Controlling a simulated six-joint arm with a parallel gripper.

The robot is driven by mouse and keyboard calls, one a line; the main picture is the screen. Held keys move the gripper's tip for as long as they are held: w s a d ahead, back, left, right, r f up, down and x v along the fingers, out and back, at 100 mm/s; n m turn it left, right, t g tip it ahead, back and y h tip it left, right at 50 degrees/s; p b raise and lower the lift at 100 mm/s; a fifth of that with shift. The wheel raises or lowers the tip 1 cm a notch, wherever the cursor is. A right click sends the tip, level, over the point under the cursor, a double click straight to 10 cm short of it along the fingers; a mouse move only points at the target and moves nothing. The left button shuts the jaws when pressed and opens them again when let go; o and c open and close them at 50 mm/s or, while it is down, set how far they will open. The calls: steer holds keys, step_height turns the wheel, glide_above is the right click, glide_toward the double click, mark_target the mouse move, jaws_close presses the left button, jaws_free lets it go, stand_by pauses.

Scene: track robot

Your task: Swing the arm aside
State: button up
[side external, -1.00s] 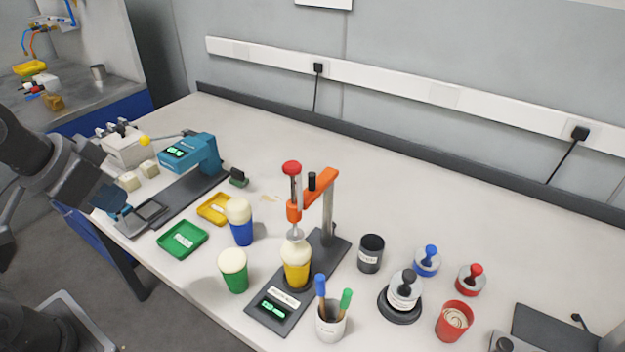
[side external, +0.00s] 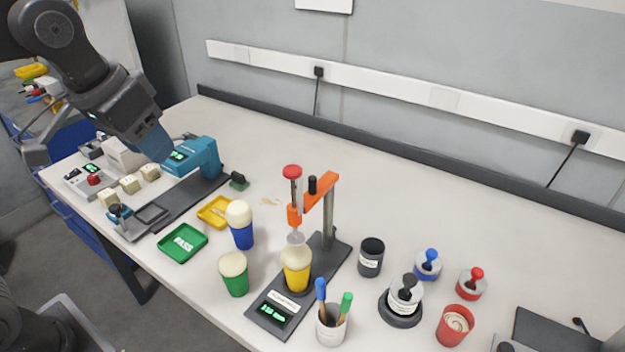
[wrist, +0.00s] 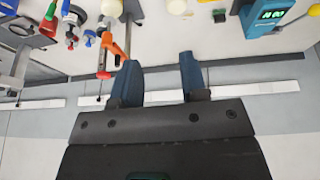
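The orange swing arm (side external: 318,192) sits on a grey post on a black base with a green display (side external: 272,312). It carries a red-topped plunger (side external: 292,172) and a black knob (side external: 312,186). The plunger's lower end is over the yellow cup (side external: 297,270), which has a cream top; I cannot tell whether they touch. My gripper (side external: 160,152) is raised at the left, near the teal device and well away from the orange arm. In the wrist view its blue fingers (wrist: 160,75) are apart with nothing between them. The orange arm (wrist: 117,45) shows left of them, inverted.
The teal device (side external: 200,158) stands below and right of my gripper. Blue (side external: 240,225) and green (side external: 234,274) cups stand left of the stand. The back of the bench is clear.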

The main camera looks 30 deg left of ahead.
steer(key=w+d+r+g, duration=0.1)
steer(key=w+d+r, duration=0.1)
steer(key=w+d, duration=0.3)
steer(key=w+d+r+g, duration=0.1)
steer(key=w+d+r, duration=0.1)
steer(key=w, duration=0.5)
steer(key=g, duration=0.2)
glide_toward(312, 177)
steer(key=f, duration=1)
steer(key=shift+w+d+f, duration=0.1)
steer(key=shift+d+f, duration=0.1)
steer(key=shift+f, duration=0.15)
jaws_close()
